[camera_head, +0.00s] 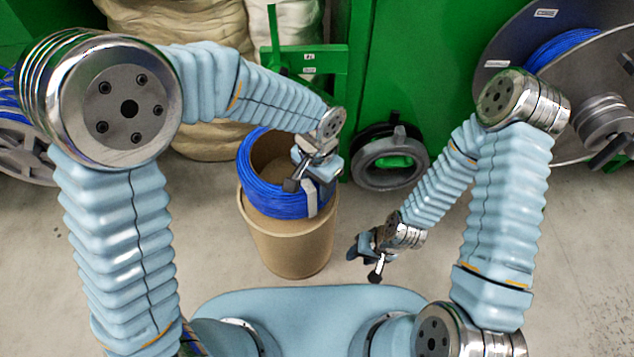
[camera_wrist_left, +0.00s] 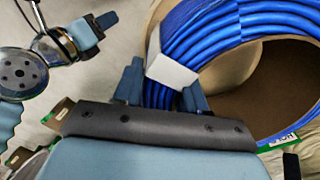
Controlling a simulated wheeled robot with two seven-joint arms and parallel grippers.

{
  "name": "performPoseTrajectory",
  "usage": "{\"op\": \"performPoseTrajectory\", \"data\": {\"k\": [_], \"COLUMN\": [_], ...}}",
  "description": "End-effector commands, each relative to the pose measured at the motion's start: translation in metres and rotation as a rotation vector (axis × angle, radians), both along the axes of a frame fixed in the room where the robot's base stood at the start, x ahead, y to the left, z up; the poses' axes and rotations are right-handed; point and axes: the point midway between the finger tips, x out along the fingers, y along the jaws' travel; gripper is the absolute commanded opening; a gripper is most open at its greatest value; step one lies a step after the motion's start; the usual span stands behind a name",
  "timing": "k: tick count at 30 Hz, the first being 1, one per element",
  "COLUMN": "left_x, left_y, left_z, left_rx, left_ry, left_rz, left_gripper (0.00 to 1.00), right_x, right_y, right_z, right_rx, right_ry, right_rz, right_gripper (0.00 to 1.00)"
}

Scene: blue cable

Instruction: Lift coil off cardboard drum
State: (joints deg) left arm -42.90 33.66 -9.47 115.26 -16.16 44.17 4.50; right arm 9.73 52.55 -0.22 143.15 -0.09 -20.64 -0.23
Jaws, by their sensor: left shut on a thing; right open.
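The coil of blue cable (camera_head: 272,203) sits around the top of the brown cardboard drum (camera_head: 292,247), which stands upright on the floor. A pale tie band (camera_head: 311,203) wraps the coil at its right side. My left gripper (camera_head: 308,177) is at the coil's right side, shut on it. In the left wrist view its fingers (camera_wrist_left: 165,95) close on the blue coil (camera_wrist_left: 215,32) at the white band (camera_wrist_left: 171,72). The drum's open inside (camera_wrist_left: 272,85) shows there too. My right gripper (camera_head: 366,262) is open and empty, to the right of the drum and apart from it.
A green machine frame (camera_head: 420,65) stands behind, with a dark ring-shaped part (camera_head: 388,158) on the floor by it. A large reel with blue cable (camera_head: 520,75) is at the right. Pale sacks (camera_head: 207,135) stand behind the drum.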

Motion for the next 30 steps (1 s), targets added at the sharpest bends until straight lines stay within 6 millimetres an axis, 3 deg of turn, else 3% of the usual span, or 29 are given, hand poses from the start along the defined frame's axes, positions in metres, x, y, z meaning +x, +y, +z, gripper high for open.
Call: {"op": "performPoseTrajectory", "data": {"k": [30], "left_x": [0.001], "left_y": [0.0], "left_z": [0.037], "left_rx": [-0.001], "left_ry": [-0.002], "left_rz": [0.0], "left_gripper": [0.0], "right_x": [0.0], "right_y": [0.0], "right_z": [0.027], "right_rx": [0.0], "right_ry": [0.0], "right_rz": [0.0], "right_gripper": [0.43]}}
